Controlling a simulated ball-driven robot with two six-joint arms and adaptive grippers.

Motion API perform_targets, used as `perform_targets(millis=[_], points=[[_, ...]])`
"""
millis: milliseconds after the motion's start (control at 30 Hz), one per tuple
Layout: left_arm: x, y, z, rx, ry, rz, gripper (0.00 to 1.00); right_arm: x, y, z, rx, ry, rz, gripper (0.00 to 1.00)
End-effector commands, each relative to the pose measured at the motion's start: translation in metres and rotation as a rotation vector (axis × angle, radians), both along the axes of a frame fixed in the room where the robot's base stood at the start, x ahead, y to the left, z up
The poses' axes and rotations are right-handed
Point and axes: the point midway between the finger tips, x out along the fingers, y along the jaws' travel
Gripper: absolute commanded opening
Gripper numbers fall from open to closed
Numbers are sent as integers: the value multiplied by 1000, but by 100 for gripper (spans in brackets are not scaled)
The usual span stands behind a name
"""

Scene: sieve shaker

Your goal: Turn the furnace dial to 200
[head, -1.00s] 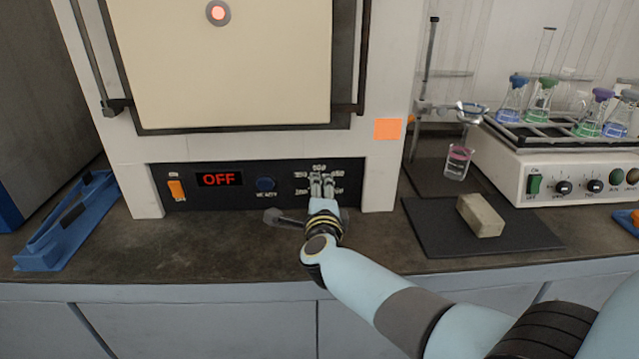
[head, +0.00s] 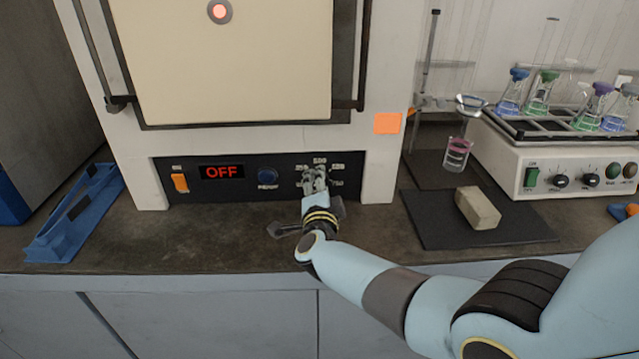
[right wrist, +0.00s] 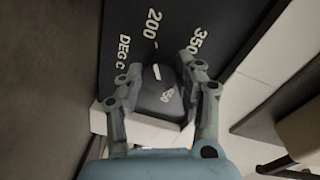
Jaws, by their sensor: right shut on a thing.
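The furnace (head: 235,70) stands at the back left, with a dark control panel (head: 228,188) along its bottom. Its display (head: 222,172) reads OFF. My right gripper (head: 314,180) is at the panel's right part, its fingers on either side of the dial, shut on it; the dial is mostly hidden in the head view. In the right wrist view the dark dial (right wrist: 158,80) sits between the fingertips, and its short white mark points roughly toward the printed 200 (right wrist: 152,22). The 350 (right wrist: 197,40) is right of that. Another number is partly hidden. My left gripper is out of view.
A blue tool (head: 75,213) lies at the left. A pale block (head: 478,208) on a dark mat and a shaker with flasks (head: 580,160) stand at the right. The counter's front is clear.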

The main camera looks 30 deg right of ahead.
Motion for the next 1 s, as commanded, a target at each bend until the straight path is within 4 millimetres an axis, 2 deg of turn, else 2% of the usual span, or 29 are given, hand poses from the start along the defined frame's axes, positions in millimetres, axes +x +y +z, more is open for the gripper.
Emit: perform_targets(millis=[333,367,533,833,1000], points=[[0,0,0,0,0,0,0,0,1,-1,-3,5,1,4],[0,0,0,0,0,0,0,0,1,-1,-2,4,1,38],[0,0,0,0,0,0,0,0,1,-1,-1,3,2,59],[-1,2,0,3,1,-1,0,-2,2,-1,-1,2,1,59],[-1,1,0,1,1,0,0,-20,13,-1,2,3,1,59]])
